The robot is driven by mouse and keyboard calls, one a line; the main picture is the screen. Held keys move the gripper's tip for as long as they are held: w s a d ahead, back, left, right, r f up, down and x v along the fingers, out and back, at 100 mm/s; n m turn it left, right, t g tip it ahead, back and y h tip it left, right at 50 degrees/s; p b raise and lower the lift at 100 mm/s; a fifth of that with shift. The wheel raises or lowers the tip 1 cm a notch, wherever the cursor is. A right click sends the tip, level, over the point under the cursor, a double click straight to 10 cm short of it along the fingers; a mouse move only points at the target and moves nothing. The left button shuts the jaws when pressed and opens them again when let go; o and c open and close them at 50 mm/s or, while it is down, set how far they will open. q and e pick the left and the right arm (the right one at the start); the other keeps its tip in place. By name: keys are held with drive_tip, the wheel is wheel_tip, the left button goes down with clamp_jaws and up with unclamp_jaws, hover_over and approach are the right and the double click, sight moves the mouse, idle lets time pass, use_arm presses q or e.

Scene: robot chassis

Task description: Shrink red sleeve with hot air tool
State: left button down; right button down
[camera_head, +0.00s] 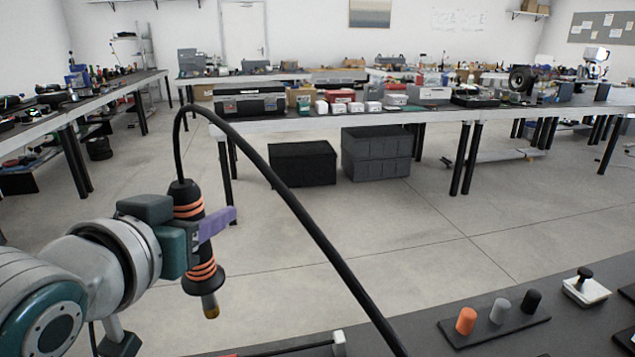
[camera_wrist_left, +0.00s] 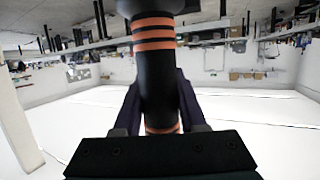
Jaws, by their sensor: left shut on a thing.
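The hot air tool (camera_head: 203,275) is black with orange bands and hangs upright, its metal nozzle pointing down. A thick black cable leaves its top and arches over to the right. My left gripper (camera_head: 200,232), with purple fingers, is shut around the tool's middle and holds it in the air left of the bench. The left wrist view shows the tool (camera_wrist_left: 158,70) between the gripper's fingers (camera_wrist_left: 158,105). A thin dark cable (camera_head: 290,349) lies at the bottom edge beside a small light clamp (camera_head: 339,343). A sliver of red shows there; I cannot tell if it is the sleeve.
The dark bench top (camera_head: 410,335) fills the lower right. On it stand a black board (camera_head: 494,331) with orange, grey and black cylinders, and a white block with a black knob (camera_head: 586,288). Cluttered tables stand far behind. The tool's cable crosses above the near bench.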

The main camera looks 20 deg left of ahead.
sight(210, 269)
use_arm(q)
drive_tip(key=shift+s+a+f, duration=0.1)
drive_tip(key=shift+a, duration=0.35)
drive_tip(key=shift+d, duration=0.2)
wheel_tip(210, 269, down, 8)
drive_tip(key=b, duration=0.5)
idle(2.5)
